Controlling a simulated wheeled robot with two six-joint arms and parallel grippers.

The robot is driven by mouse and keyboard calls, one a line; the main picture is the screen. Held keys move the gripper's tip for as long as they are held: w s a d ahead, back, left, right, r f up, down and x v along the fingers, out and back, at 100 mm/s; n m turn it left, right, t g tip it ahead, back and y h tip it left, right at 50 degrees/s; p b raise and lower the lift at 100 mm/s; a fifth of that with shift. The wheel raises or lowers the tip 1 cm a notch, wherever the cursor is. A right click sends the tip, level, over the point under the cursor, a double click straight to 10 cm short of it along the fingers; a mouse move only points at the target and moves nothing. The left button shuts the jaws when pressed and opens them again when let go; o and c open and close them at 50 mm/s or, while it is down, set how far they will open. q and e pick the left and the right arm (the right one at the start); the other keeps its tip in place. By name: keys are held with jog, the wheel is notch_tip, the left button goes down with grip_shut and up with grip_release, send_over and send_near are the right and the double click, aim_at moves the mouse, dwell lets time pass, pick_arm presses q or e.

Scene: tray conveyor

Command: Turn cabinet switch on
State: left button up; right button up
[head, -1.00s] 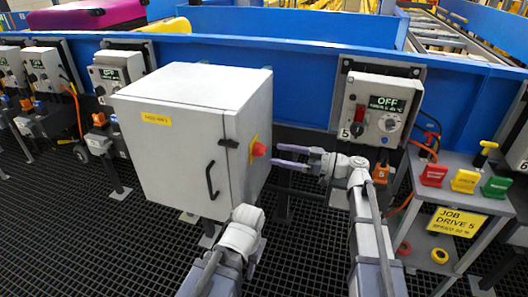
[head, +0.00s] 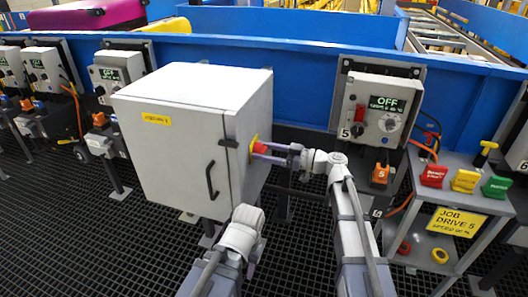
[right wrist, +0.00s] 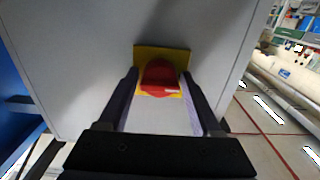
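The grey cabinet (head: 165,150) stands left of centre in the head view, with its door shut. Its red rotary switch (right wrist: 160,76) sits on a yellow plate (right wrist: 178,53) on the cabinet's right side face. In the head view the red switch (head: 259,149) is partly covered by the fingers. My right gripper (head: 268,152) is at the switch, one finger on each side of the knob. In the right wrist view the fingers (right wrist: 160,82) are spread around it, with narrow gaps seeming to show. My left arm hangs low beside the cabinet, its gripper mostly hidden.
A control box (head: 376,112) reading OFF is mounted right of the cabinet. A small stand (head: 450,200) with red, yellow and green blocks is at the far right. The blue conveyor side (head: 300,80) runs behind. Dark grating floor lies open in front.

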grip_shut()
dwell(0.3)
jog(key=m, duration=1.3)
jog(key=shift+s+r+m, duration=0.1)
jog(key=shift+m, duration=2.3)
